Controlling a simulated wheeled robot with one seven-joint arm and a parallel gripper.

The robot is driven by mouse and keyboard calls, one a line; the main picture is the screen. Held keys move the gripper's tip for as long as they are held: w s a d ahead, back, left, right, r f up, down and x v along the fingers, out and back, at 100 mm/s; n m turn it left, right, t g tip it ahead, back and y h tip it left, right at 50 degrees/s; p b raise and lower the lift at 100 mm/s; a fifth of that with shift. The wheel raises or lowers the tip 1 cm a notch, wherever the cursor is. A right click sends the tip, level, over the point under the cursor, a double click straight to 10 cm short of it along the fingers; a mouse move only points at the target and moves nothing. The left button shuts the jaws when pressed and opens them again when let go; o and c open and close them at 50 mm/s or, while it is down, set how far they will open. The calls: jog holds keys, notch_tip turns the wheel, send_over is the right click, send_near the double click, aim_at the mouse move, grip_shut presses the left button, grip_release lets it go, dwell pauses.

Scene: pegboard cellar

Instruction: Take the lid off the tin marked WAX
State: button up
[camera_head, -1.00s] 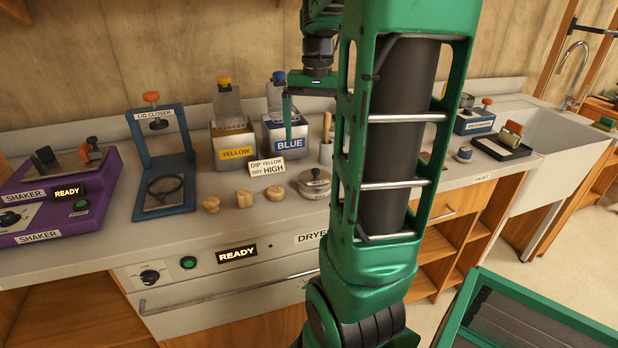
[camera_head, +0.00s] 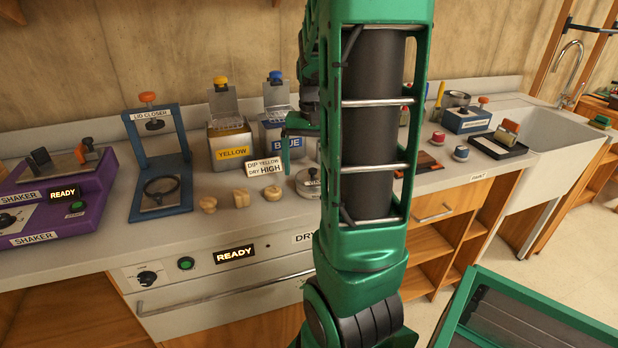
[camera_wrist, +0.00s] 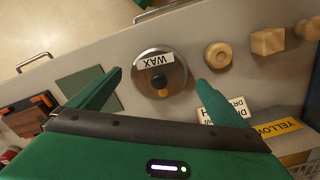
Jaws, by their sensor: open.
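The WAX tin (camera_head: 308,184) stands on the counter in the head view, partly hidden by my arm. In the wrist view I see the tin (camera_wrist: 143,78) from above as a round grey metal disc with a WAX label. Its lid has a dark knob (camera_wrist: 160,77) in the middle, and the lid is on. My gripper (camera_wrist: 158,78) is open, with its green fingers spread on either side of the knob in the picture. It appears to be above the tin and holds nothing. I cannot tell how far above the lid the fingertips are.
Several wooden pieces (camera_head: 241,198) stand left of the tin. A DIP YELLOW DRY HIGH sign (camera_head: 264,167) and the yellow tin (camera_head: 232,148) and blue tin (camera_head: 270,138) stand behind. The lid closer (camera_head: 160,165) is farther left. The counter's front edge is close.

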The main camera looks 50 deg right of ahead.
jog(key=shift+f, duration=0.2)
jog(key=c, duration=1.1)
jog(key=shift+c, duration=0.2)
jog(key=shift+r, duration=0.2)
